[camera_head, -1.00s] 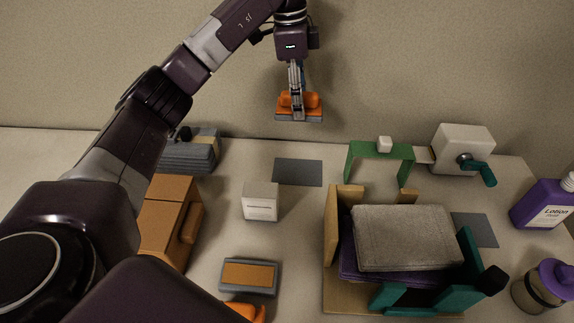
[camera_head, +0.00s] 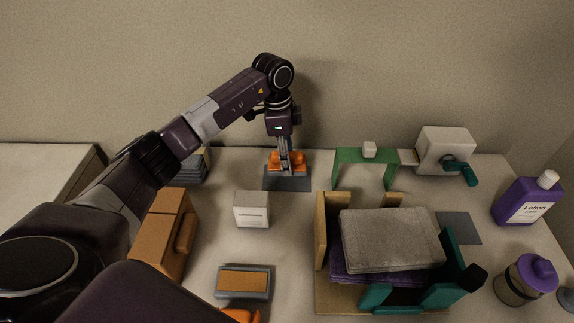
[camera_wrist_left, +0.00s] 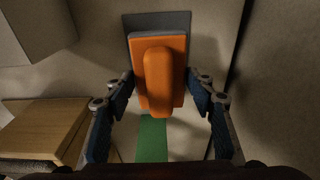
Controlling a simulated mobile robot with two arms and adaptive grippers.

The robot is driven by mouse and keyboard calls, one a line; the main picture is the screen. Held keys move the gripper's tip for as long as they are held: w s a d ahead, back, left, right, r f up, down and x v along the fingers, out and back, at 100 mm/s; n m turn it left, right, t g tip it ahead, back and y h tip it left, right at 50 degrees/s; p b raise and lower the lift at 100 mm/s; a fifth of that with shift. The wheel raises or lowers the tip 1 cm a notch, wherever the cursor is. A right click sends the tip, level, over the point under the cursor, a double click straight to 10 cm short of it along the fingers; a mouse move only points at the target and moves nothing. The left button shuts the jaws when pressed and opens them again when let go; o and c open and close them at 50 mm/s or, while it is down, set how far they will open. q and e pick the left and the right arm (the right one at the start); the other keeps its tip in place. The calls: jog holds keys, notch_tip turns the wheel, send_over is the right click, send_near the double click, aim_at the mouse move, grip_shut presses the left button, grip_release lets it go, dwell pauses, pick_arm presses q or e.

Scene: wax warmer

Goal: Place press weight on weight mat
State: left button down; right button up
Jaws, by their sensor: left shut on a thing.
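The press weight (camera_head: 275,161) is an orange block with a raised grip on a grey base. My left gripper (camera_head: 287,153) is shut on the orange grip from above and holds the weight upright. The weight mat (camera_head: 300,184), a flat dark grey rectangle, lies near the back edge of the table, directly under the weight. I cannot tell whether the base touches it. In the left wrist view the weight (camera_wrist_left: 158,50) lies between my fingers and the mat (camera_wrist_left: 140,20) shows beyond its far end. My right gripper is not in view.
A white box (camera_head: 252,211) stands in front of the mat, and a green arch (camera_head: 351,156) is to its right. A wooden press frame (camera_head: 320,245) holds folded cloths (camera_head: 390,240). A second grey mat (camera_head: 460,228) lies right of it. An orange-brown cabinet (camera_head: 160,240) stands left.

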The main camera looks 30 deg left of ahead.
pick_arm(q)
notch_tip(320, 180, down, 3)
jog(key=shift+f+p, duration=0.1)
jog(key=shift+p, duration=0.35)
jog(key=shift+f, duration=0.35)
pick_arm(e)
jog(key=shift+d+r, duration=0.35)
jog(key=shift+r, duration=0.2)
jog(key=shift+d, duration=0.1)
pick_arm(q)
jog(key=c, duration=1.4)
grip_release()
jog(key=shift+f, duration=0.25)
jog(key=o, duration=0.5)
jog(key=shift+s+r, duration=0.1)
